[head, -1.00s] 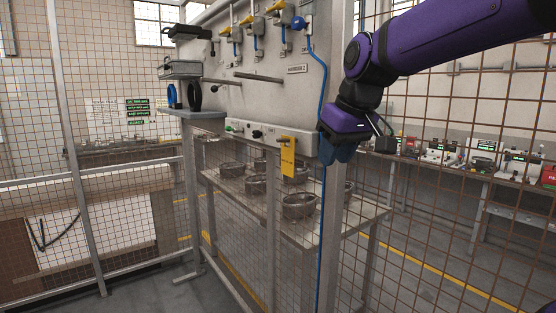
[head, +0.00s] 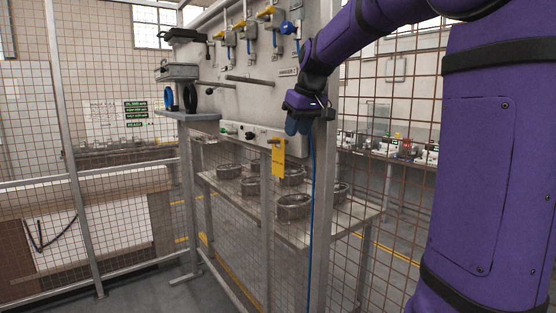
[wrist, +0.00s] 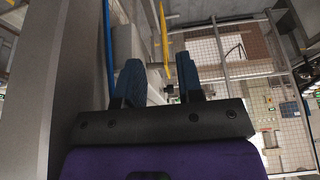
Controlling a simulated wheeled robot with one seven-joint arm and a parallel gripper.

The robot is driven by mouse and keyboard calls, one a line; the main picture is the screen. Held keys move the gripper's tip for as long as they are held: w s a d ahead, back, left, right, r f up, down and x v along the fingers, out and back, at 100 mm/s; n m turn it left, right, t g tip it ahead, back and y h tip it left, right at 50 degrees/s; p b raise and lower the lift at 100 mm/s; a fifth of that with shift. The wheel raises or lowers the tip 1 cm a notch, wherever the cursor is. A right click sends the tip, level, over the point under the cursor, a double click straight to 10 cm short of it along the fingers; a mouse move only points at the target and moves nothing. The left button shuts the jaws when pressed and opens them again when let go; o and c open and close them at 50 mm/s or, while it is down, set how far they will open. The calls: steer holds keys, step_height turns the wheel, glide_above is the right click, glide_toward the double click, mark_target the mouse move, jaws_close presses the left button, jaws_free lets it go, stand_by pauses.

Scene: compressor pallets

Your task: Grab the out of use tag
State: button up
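The yellow out of use tag (head: 278,160) hangs upright from a knob on the white control strip at the bottom of the panel. In the wrist view the tag (wrist: 165,36) shows nearly edge-on, beyond the fingertips and close to the right finger. My gripper (head: 299,126) is just right of the tag in the head view, slightly higher and apart from it. In the wrist view its two blue fingers (wrist: 158,68) stand apart with nothing held between them. The lettering on the tag is too small to read.
A blue hose (head: 312,190) runs down beside my gripper, near a grey upright post (head: 325,180). A table (head: 350,222) with several round metal parts stands behind mesh below. The panel (head: 250,100) carries two protruding rods and yellow-handled valves.

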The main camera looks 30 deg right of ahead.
mark_target(278, 155)
steer(key=w+f, duration=0.4)
steer(key=w, duration=0.1)
steer(key=shift+f, duration=0.3)
steer(key=shift+a, duration=0.1)
jaws_close()
